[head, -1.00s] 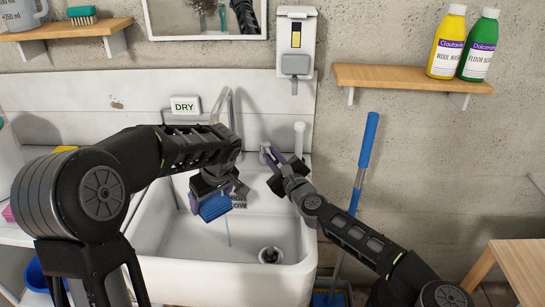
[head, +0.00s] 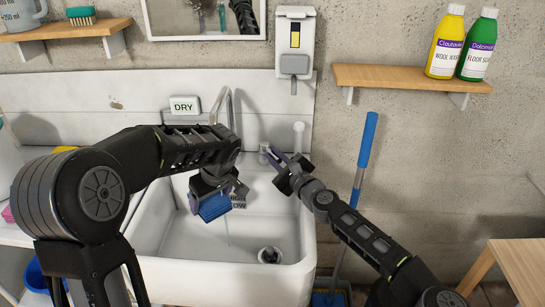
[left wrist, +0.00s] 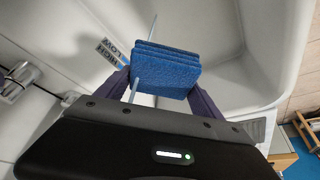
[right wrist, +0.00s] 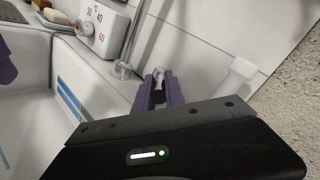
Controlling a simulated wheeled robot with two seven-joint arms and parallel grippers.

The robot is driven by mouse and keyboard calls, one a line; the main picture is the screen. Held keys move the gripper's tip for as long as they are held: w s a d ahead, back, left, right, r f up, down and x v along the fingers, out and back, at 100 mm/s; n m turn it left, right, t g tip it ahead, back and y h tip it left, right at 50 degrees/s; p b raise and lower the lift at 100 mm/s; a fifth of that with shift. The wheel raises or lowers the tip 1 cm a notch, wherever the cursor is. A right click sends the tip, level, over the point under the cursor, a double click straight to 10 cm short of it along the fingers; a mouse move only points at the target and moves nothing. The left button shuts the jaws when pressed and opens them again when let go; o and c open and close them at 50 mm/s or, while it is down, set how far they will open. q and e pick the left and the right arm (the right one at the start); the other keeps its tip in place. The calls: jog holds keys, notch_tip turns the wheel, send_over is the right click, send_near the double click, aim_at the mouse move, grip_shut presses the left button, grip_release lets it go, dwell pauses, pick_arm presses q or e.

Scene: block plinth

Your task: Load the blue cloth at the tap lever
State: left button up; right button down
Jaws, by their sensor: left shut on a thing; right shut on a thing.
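The blue cloth (head: 215,207) is a folded, layered bundle held over the white sink (head: 160,250). My left gripper (head: 212,190) is shut on it; the left wrist view shows the cloth (left wrist: 166,70) between the purple fingers. A thin, pale water stream (left wrist: 153,28) shows beyond the cloth and close against its near side. In the head view it runs down below the cloth. My right gripper (head: 268,152) is shut on the grey tap lever at the sink's back wall. In the right wrist view its fingers (right wrist: 158,90) close around the lever, mostly hidden.
A HIGH/LOW label (left wrist: 112,52) marks the sink wall. A DRY sign (head: 184,105) stands behind the sink. A white upright post (head: 298,138) is right of the lever. A temperature dial box (right wrist: 100,28) shows in the right wrist view. A drain (head: 269,255) lies at the sink's bottom.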

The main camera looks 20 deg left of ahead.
jog(key=shift+w+d+f+n+g+y, duration=0.1)
jog(key=shift+w+d+n+g+y, duration=0.15)
jog(key=shift+n+g+y, duration=0.25)
jog(key=shift+w+d+n+g+y, duration=0.1)
jog(key=shift+w+n+g+y, duration=0.25)
jog(key=shift+g, duration=0.35)
jog(key=shift+d+n+g, duration=0.15)
jog(key=shift+n+g, duration=0.2)
jog(key=shift+g, duration=0.15)
jog(key=c, duration=1.4)
grip_release()
jog(key=shift+d, duration=0.1)
jog(key=shift+s+d+r, duration=0.2)
jog(key=shift+d, duration=0.5)
jog(key=v, duration=1)
jog(key=shift+s+d+f, duration=0.1)
jog(key=shift+d+f, duration=0.05)
jog(key=shift+f, duration=0.1)
